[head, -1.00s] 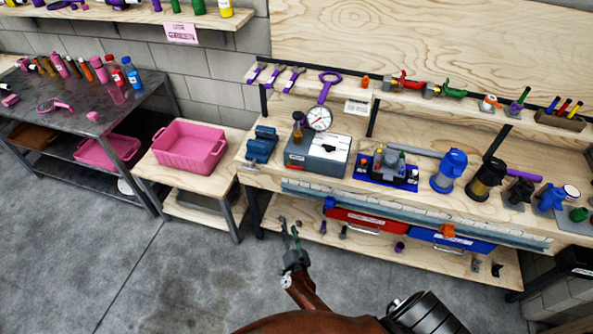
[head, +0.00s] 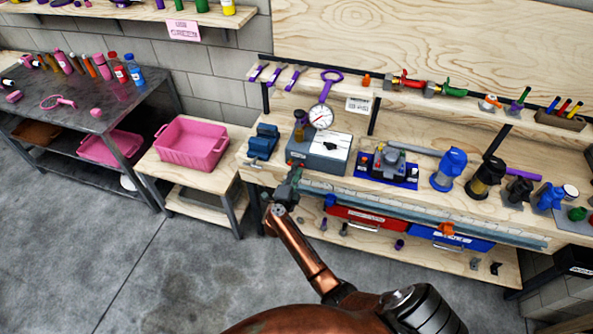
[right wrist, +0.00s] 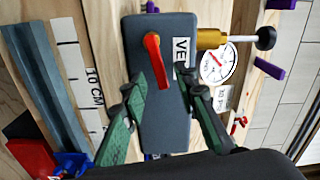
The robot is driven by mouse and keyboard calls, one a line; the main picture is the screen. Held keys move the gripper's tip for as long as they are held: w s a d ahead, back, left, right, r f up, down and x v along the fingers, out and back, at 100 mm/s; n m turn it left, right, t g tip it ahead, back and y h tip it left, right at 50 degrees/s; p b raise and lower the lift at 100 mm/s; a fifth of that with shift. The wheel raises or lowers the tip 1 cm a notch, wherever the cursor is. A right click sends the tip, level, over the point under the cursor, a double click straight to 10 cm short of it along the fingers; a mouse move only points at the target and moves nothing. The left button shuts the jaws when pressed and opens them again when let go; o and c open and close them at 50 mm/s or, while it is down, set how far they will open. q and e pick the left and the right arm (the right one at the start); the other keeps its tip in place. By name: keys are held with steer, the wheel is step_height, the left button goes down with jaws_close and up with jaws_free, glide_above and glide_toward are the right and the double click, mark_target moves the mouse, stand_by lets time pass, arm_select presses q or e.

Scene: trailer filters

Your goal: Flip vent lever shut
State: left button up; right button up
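The vent lever (right wrist: 156,60) is a red handle on the front face of a grey box (right wrist: 165,30), beside a label reading "VE". The box also shows on the workbench in the head view (head: 322,160). My right gripper (right wrist: 157,84) has its green fingers apart, one on each side of the lever, with nothing held between them. I cannot tell whether either finger touches it. My left gripper is not in view.
A round gauge (head: 321,117) and a brass fitting with a black knob (right wrist: 235,38) adjoin the box. A blue vise (head: 263,141) stands left of it, a pump unit on a blue mat (head: 388,167) right. A ruler strip (right wrist: 80,75) runs along the bench edge.

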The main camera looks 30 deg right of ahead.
steer(key=shift+w+d, duration=0.2)
steer(key=shift+c, duration=0.7)
jaws_close()
